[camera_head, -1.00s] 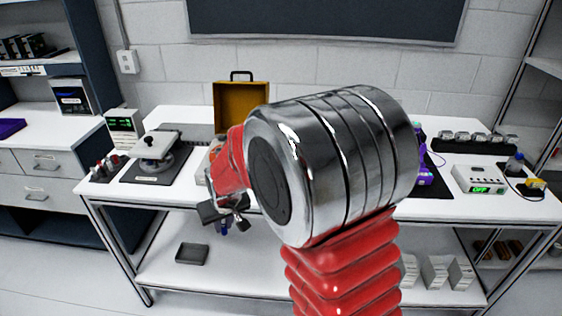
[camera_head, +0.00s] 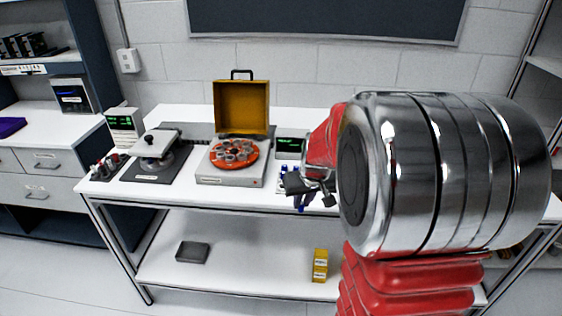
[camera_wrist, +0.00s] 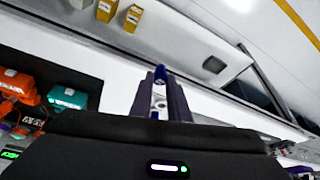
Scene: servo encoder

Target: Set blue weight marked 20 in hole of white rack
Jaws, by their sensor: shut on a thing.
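My gripper (camera_head: 312,193) hangs over the front part of the white bench, right of centre. It is shut on a small blue piece (camera_head: 300,203), which points down from the jaws. In the wrist view the blue piece (camera_wrist: 160,75) shows between the two dark fingers (camera_wrist: 162,97). No number can be read on it. A small white rack (camera_head: 283,186) with blue spots lies on the bench just behind and left of my gripper. My gripper and arm partly cover it, and its holes cannot be made out.
An orange round carousel in an open-lidded box (camera_head: 197,177) stands left of the rack. A small display unit (camera_head: 291,146) is behind the rack. A balance (camera_head: 155,150) stands farther left. My arm hides the bench's right side.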

